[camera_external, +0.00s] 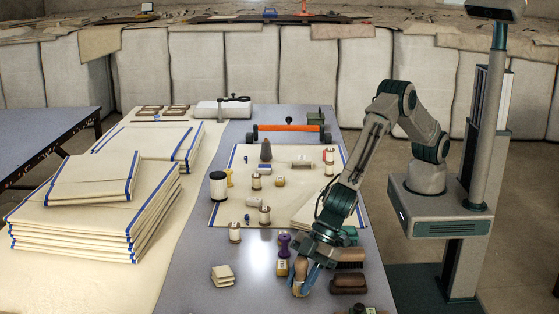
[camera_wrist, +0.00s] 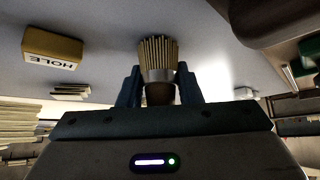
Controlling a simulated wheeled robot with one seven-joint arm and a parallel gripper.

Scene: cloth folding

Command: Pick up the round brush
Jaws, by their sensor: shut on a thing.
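The round brush (camera_wrist: 157,52) has pale bristles, a metal band and a brown handle. In the wrist view it stands between the two blue fingers of my gripper (camera_wrist: 159,86), which is shut on it around the handle just below the band. In the external view my gripper (camera_external: 304,282) is low over the near part of the grey table, and the brush (camera_external: 299,289) shows at the fingers. I cannot tell how far the brush is from the table top.
A yellow block marked HOLE (camera_wrist: 52,48) is close by in the wrist view. A purple-topped stamp (camera_external: 284,244) and brown brushes (camera_external: 349,284) are beside my gripper. Folded cloth stacks (camera_external: 90,205) lie left. The table's front left (camera_external: 185,290) is clear.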

